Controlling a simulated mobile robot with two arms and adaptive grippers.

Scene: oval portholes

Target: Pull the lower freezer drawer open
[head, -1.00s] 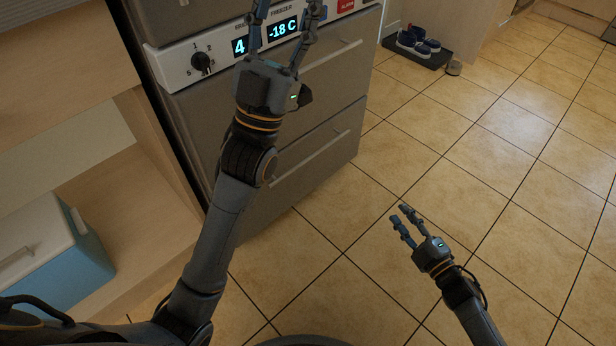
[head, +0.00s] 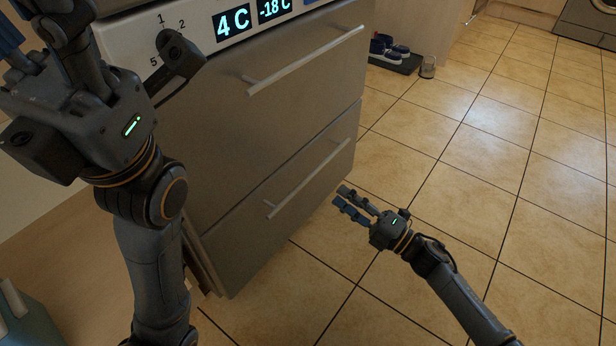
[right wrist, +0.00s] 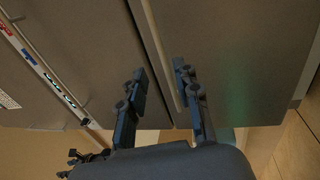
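The lower freezer drawer (head: 245,225) is a grey front at the bottom of the fridge unit, flush and closed, with a long bar handle (head: 308,178). My right gripper (head: 346,202) is open and empty, just right of that handle in the head view. In the right wrist view the handle (right wrist: 160,45) runs up between and beyond the two spread fingers (right wrist: 162,84); I cannot tell whether they reach around it. My left gripper (head: 42,30) is at the upper left, fingers apart and partly cut off by the frame, near the control panel.
The upper drawer (head: 230,120) with its own handle (head: 305,60) is closed above. The panel (head: 200,35) shows 4 C and -18 C. Shoes on a dark mat (head: 395,60) and a glass (head: 428,66) stand beyond. The tiled floor (head: 480,190) at right is clear.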

